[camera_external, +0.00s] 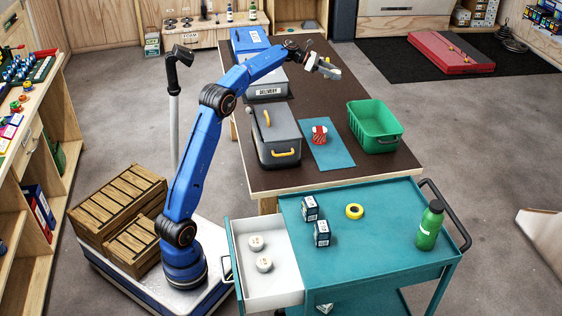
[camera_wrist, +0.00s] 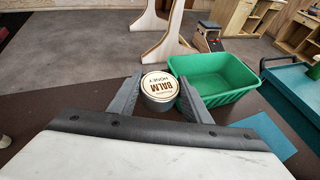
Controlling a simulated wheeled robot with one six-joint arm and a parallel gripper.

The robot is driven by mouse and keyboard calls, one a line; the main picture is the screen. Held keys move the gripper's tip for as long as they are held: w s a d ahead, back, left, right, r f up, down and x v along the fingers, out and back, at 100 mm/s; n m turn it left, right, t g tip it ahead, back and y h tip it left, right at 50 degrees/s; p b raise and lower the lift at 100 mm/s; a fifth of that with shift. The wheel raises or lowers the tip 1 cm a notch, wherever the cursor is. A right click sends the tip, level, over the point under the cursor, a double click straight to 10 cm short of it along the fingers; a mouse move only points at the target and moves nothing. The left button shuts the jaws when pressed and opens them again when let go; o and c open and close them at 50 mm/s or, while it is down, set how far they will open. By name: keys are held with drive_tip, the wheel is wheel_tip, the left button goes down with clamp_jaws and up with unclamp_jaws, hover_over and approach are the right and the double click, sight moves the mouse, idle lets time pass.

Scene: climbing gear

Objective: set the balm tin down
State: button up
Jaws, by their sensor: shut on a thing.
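The balm tin (camera_wrist: 158,92) is a round tin with a pale lid reading "BALM HONEY". It sits between the fingers of my gripper (camera_wrist: 160,92) in the wrist view, with the lid facing the camera. My gripper (camera_external: 328,70) is shut on the tin and held above the far end of the dark brown table (camera_external: 370,176) in the external view. The tin is too small to make out clearly there.
Two pale round tins (camera_external: 264,263) lie in the teal cart's open drawer (camera_external: 279,290).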

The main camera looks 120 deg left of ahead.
sight(332, 111)
wheel_tip(332, 111, down, 19)
drive_tip(key=shift+r, duration=0.1)
idle(0.7)
drive_tip(key=o, duration=1.2)
drive_tip(key=v, duration=1.2)
drive_tip(key=shift+w, duration=0.1)
